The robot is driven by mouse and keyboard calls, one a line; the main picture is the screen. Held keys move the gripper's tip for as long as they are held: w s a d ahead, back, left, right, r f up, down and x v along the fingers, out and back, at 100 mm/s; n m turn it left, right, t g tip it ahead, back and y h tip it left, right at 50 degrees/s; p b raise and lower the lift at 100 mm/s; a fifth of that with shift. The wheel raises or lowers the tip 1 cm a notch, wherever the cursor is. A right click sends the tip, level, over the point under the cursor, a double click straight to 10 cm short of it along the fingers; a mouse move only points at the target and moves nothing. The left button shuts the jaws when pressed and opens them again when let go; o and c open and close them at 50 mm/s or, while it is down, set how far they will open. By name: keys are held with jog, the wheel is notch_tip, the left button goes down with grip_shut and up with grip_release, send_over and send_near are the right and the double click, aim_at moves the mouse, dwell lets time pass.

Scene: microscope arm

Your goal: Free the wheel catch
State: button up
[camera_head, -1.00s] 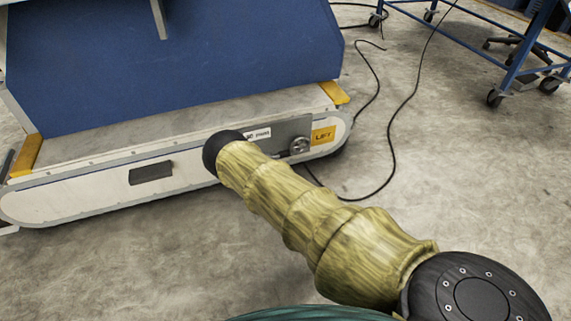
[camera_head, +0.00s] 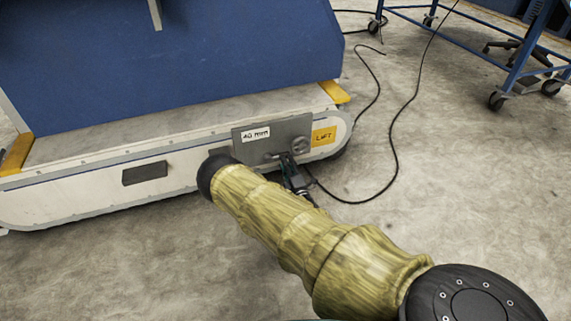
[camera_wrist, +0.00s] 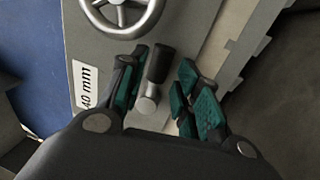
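The silver handwheel (camera_head: 300,145) sits on a grey plate on the side of the machine's base; part of it shows at the top of the wrist view (camera_wrist: 122,14). Below the wheel in the wrist view is the catch (camera_wrist: 156,66), a small lever with a black grip and a round silver end. My gripper (camera_wrist: 165,68) is open, its teal-padded fingers on either side of the catch. I see gaps there and cannot tell any contact. In the head view my gripper (camera_head: 291,170) is small, just below the wheel, partly hidden by my arm.
The grey plate (camera_head: 243,149) carries a "40 mm" label (camera_head: 256,134). A yellow LIFT label (camera_head: 324,136) is right of the wheel. A black cable (camera_head: 395,140) lies on the floor. A blue wheeled cart (camera_head: 470,40) stands at the back right.

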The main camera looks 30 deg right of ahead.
jog(key=shift+b+x, duration=0.45)
jog(key=shift+x, duration=0.95)
grip_shut()
